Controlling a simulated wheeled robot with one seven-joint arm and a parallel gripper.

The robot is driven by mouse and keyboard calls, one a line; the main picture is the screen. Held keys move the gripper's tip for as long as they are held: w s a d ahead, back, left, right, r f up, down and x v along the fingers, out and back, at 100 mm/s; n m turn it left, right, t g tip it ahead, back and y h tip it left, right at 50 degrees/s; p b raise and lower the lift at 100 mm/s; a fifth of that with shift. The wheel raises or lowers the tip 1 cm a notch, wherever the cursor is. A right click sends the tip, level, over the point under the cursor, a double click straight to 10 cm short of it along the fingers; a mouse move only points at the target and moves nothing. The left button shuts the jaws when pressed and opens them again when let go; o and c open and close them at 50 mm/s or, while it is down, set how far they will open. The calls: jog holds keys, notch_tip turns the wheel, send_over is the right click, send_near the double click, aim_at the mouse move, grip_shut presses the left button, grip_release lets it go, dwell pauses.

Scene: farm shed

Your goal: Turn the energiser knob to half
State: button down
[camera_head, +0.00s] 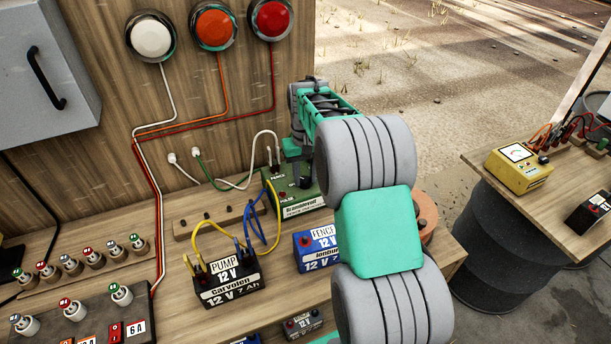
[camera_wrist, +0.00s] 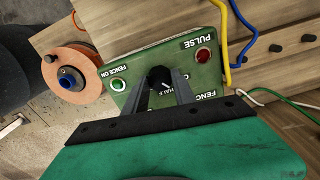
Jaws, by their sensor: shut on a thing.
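The green energiser box (camera_head: 304,196) stands at the right end of the wooden bench, partly hidden behind my arm in the head view. In the wrist view its green face (camera_wrist: 140,62) shows a green "FENCE ON" light, a red "PULSE" light and a black knob (camera_wrist: 160,75). My gripper (camera_wrist: 168,92) has its two fingers around the knob and is shut on it. Part of a "HALF" mark shows beside the knob. The exact angle of the knob's pointer is hard to tell.
A pump battery (camera_head: 226,279) and a blue fence battery (camera_head: 318,250) stand in front of the energiser, with yellow and blue leads close by. An orange reel (camera_wrist: 82,70) lies beside the box. A yellow meter (camera_head: 518,168) sits on a separate board at right.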

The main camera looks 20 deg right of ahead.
aim_at(305, 179)
jog(key=m, duration=0.3)
jog(key=shift+m, duration=2.2)
jog(key=c, duration=1)
grip_release()
jog(key=shift+r, duration=0.1)
notch_tip(305, 179, up, 8)
jog(key=shift+f+b, duration=0.15)
jog(key=shift+b, duration=0.45)
